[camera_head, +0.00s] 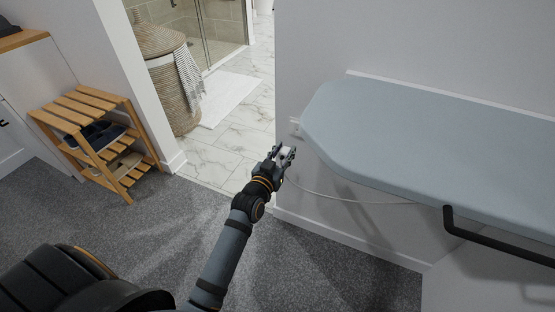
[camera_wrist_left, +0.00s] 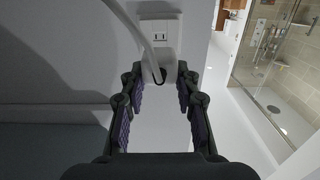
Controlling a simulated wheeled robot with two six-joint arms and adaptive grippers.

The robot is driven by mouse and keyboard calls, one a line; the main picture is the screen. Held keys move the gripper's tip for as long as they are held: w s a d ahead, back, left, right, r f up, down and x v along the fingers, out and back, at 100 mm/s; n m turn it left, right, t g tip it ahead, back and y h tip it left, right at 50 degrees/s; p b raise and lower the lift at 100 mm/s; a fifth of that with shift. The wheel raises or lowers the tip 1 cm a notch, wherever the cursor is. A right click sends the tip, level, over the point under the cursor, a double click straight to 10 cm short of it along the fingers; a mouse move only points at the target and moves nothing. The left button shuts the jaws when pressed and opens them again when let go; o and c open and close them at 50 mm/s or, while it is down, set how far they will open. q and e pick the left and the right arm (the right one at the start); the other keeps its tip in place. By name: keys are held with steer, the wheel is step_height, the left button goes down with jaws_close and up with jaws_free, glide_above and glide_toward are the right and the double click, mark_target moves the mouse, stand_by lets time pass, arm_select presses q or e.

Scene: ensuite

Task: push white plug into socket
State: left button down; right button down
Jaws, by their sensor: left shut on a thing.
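My left gripper (camera_head: 284,154) is at the white wall, just left of the ironing board's rounded end. It is shut on the white plug, which shows between its fingertips in the left wrist view (camera_wrist_left: 159,71). A white cord (camera_head: 350,201) runs from the plug under the board to the right. The white socket (camera_wrist_left: 160,36) is on the wall just beyond the fingertips, with one slotted outlet in sight. The plug covers the plate's lower part, and I cannot tell whether it touches the socket. My right gripper is not in view.
The grey-blue ironing board (camera_head: 420,135) juts out on the right, close to my left gripper. A wooden shoe rack (camera_head: 92,140) and a wicker basket (camera_head: 172,85) stand to the left. A doorway opens onto a marble floor (camera_head: 240,110). The grey carpet is clear.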

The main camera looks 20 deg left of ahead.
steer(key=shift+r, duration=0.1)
arm_select(q)
steer(key=shift+r, duration=0.1)
steer(key=shift+w+d, duration=0.1)
steer(key=shift+w, duration=2.85)
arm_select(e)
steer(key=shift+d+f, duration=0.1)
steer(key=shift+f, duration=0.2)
arm_select(q)
steer(key=shift+p, duration=0.65)
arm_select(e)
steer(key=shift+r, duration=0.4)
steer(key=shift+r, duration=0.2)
arm_select(q)
steer(key=shift+p, duration=0.45)
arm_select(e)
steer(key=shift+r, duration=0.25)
arm_select(q)
steer(key=shift+w+b, duration=0.45)
steer(key=shift+w, duration=1.55)
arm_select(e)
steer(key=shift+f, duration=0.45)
